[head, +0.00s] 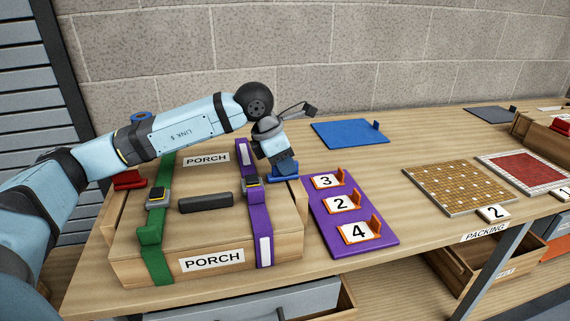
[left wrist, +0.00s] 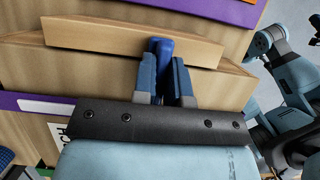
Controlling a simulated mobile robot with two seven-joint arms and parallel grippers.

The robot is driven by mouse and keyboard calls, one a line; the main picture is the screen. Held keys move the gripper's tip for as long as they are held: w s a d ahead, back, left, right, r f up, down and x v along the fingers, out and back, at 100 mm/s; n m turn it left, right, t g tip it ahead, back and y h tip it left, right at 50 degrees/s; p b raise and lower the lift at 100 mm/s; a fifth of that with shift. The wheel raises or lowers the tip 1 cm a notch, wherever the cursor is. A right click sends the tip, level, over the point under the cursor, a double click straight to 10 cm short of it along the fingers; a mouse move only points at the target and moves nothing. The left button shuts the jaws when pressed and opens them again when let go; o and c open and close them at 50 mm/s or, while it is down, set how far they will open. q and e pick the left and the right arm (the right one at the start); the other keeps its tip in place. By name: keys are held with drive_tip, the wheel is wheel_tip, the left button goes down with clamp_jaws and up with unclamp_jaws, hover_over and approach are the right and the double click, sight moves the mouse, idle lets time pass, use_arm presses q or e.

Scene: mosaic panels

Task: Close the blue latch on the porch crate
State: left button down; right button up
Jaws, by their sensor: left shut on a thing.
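The wooden porch crate (head: 205,233) stands on the bench with its lid on. In the head view, the blue latch (head: 287,178) is at the crate's right side, partly hidden by my left gripper (head: 284,168). In the left wrist view, the blue latch (left wrist: 160,45) stands at the edge of the wooden lid, between the two fingers of my left gripper (left wrist: 165,78), which is shut on it. The fingers hide its lower part, so I cannot tell its exact angle. My right gripper is not in view.
A red latch (head: 128,180) is on the crate's left side. Green (head: 150,236) and purple (head: 260,215) straps cross the lid beside a dark handle (head: 205,202). A purple numbered board (head: 330,240) lies close to the right. A blue panel (head: 349,133) lies behind it.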

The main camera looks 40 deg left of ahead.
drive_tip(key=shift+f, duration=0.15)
use_arm(q)
drive_tip(key=c, duration=1.2)
unclamp_jaws()
drive_tip(key=shift+o, duration=0.2)
drive_tip(key=p+v, duration=0.1)
drive_tip(key=v, duration=1.3)
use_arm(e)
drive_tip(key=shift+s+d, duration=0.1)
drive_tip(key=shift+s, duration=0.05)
use_arm(q)
drive_tip(key=shift+w+d, duration=0.1)
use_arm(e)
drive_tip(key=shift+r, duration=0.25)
